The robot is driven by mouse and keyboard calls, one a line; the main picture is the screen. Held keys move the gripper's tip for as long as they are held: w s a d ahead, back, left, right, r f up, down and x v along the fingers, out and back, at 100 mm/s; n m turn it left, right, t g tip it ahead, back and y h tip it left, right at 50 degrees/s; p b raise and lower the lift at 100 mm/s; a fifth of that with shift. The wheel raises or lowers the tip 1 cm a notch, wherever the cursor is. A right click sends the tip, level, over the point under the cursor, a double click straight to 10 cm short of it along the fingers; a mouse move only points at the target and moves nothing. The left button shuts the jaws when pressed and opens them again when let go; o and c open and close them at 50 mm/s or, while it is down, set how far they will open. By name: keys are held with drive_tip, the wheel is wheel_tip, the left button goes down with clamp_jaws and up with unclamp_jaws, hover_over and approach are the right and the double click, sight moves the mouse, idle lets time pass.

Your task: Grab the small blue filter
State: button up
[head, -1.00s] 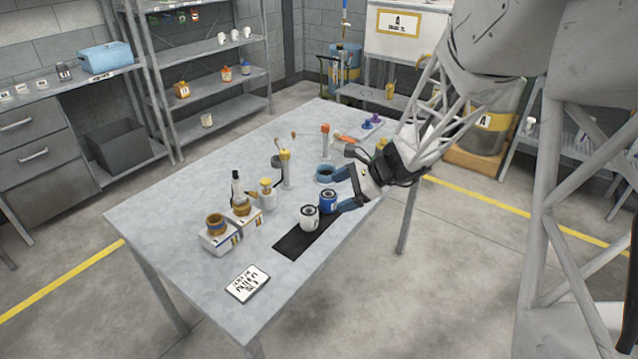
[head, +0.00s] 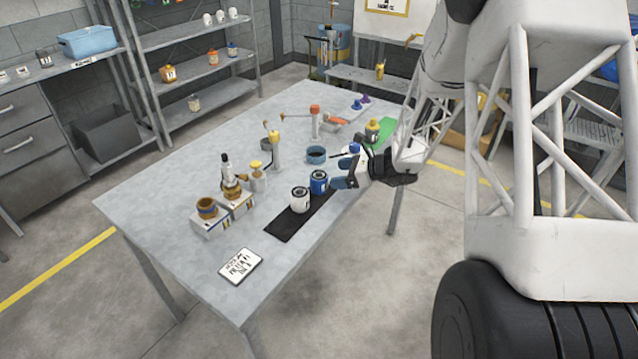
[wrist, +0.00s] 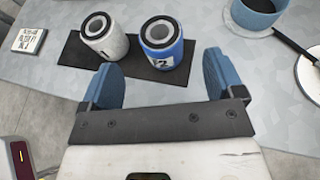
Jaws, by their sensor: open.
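The small blue filter (head: 319,182) stands upright on a black mat (head: 288,228) on the table, beside a white filter (head: 300,199). In the wrist view the blue filter (wrist: 162,47) bears a "2" and the white filter (wrist: 105,37) a "1"; both show open round tops. My gripper (head: 348,166) is open and empty, with blue fingers, to the right of the blue filter in the head view. In the wrist view my gripper (wrist: 160,78) has its fingers spread, and the blue filter is beyond the tips, roughly between them and toward the right finger.
A blue cup (head: 316,155) stands behind the filters, close to my gripper. A labelled card (head: 241,266) lies at the near edge. Boxes with brown reels (head: 207,208) and pump bottles stand to the left. The table's left front is clear.

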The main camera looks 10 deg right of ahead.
sight(322, 175)
drive_tip(key=shift+x, duration=1.3)
drive_tip(key=shift+x, duration=2.6)
drive_tip(key=shift+c, duration=0.4)
drive_tip(key=c, duration=1)
drive_tip(key=shift+r, duration=0.1)
